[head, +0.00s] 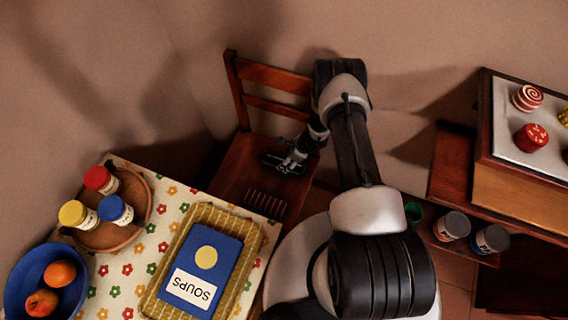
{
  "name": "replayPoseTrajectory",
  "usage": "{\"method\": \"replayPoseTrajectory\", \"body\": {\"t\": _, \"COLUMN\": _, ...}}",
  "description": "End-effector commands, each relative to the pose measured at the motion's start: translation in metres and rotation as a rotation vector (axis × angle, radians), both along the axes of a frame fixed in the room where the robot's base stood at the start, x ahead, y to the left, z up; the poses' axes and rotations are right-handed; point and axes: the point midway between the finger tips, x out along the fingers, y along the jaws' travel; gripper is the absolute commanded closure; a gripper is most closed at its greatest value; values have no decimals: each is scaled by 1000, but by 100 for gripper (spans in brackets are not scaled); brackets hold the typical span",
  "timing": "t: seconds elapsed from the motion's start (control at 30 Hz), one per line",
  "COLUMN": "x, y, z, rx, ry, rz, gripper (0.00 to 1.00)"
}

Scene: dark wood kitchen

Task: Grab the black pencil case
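My arm reaches over a dark wooden chair (237,165), and my gripper (284,163) is low over the right part of its seat. A small black thing (270,158) shows at the gripper's fingertips. It may be the black pencil case, but it is small and partly hidden by the gripper. I cannot tell whether the fingers are around it or only beside it, nor whether they are open or shut.
A flowered table (125,262) at the lower left holds a blue fruit bowl (17,292), a round wooden tray (134,187) with several jars, and a woven tray (247,243) with a blue SOUPS book (202,262). Cans (452,226) stand on a low shelf at right.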

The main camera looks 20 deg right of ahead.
Motion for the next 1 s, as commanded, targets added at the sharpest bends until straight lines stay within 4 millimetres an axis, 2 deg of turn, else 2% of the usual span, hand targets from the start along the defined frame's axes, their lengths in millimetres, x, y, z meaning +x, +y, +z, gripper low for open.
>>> {"method": "replayPoseTrajectory", "body": {"t": 0.03, "x": 3, "y": 4, "z": -13, "rx": 0, "ry": 0, "rz": 2, "gripper": 31}}
{"method": "replayPoseTrajectory", "body": {"t": 0.2, "x": 9, "y": 12, "z": -33, "rx": 0, "ry": 0, "rz": 1, "gripper": 31}}
{"method": "replayPoseTrajectory", "body": {"t": 0.53, "x": 10, "y": 13, "z": -35, "rx": 0, "ry": 1, "rz": 0, "gripper": 31}}
{"method": "replayPoseTrajectory", "body": {"t": 1.0, "x": 10, "y": 13, "z": -35, "rx": 0, "ry": 1, "rz": 0, "gripper": 63}}
